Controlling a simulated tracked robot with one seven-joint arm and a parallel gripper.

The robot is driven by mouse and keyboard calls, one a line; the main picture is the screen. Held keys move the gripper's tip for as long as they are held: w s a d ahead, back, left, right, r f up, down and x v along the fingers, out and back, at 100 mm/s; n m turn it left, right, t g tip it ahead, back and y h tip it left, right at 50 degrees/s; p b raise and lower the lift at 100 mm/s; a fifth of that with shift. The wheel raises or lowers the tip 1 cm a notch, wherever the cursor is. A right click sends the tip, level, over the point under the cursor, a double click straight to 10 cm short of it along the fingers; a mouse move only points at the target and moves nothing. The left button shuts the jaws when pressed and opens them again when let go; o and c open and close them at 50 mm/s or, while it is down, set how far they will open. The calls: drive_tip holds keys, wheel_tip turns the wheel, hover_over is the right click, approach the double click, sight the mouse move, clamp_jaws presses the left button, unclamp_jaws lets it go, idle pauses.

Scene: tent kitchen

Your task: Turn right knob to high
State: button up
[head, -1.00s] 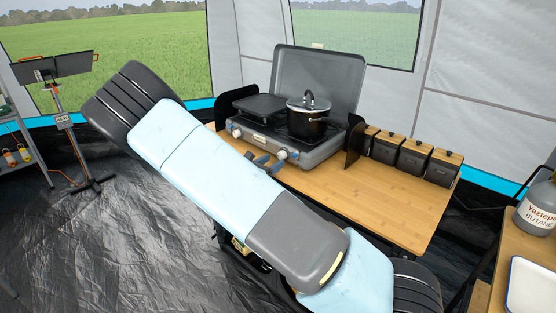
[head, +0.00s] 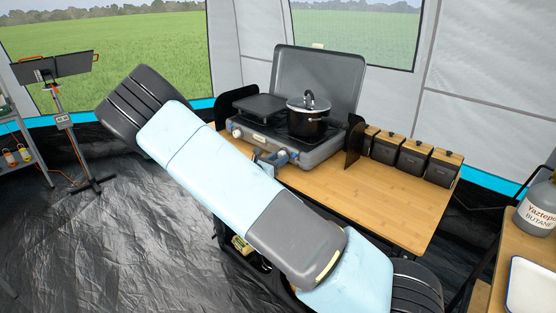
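The grey camping stove (head: 322,158) stands on the wooden table with its lid raised. A black pot with a glass lid (head: 307,118) is on its right burner. The right knob (head: 293,155) is on the stove's front, at the right; its pointer setting is too small to read. The left knob (head: 237,132) shows further left. My gripper (head: 276,158) is at the stove's front, at or just beside the right knob. My arm partly covers it, and I cannot tell whether the fingers touch the knob or how far they are apart.
The wooden table (head: 385,203) is bare in front of the stove. Black canisters with wooden lids (head: 413,157) stand along its back right. A black windscreen panel (head: 354,141) stands beside the stove. A butane bottle (head: 538,207) and white tray (head: 530,288) are at far right.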

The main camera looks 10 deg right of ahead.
drive_tip(key=c, duration=0.4)
drive_tip(key=shift+m, duration=1.1)
drive_tip(key=shift+c, duration=0.2)
drive_tip(key=o, duration=1)
drive_tip(key=shift+o, duration=0.2)
drive_tip(key=shift+a, duration=0.1)
drive_tip(key=v, duration=1.3)
drive_tip(key=shift+s+a+f, duration=0.15)
drive_tip(key=shift+a, duration=0.15)
